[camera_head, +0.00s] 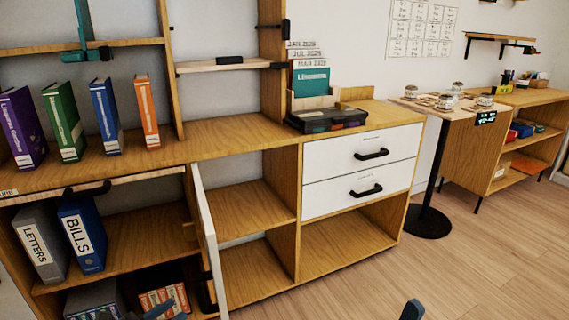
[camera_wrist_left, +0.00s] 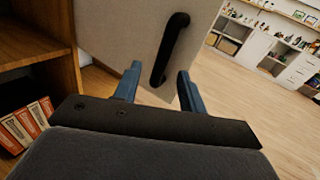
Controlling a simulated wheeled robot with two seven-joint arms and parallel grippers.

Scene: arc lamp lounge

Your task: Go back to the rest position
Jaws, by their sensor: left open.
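My left gripper (camera_head: 166,308) shows at the bottom edge of the head view, low in front of the shelf unit. In the left wrist view its two blue fingers (camera_wrist_left: 158,72) are spread apart with nothing gripped. A pale cabinet door (camera_wrist_left: 112,35) stands swung open just past the fingertips. The lower end of its black bar handle (camera_wrist_left: 171,48) shows between the fingers; I cannot tell the exact gap. The door is seen nearly edge-on in the head view (camera_head: 204,235). A dark blue tip (camera_head: 411,311), apparently of my right gripper, shows at the bottom edge; the rest is hidden.
The wooden shelf unit (camera_head: 232,140) holds several upright books above and binders (camera_head: 82,235) below. Orange-red boxes (camera_wrist_left: 22,128) stand left of my left gripper. Two white drawers (camera_head: 362,152) are shut. A round-based side table (camera_head: 428,222) stands farther right. Open floor (camera_head: 480,270) lies at front right.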

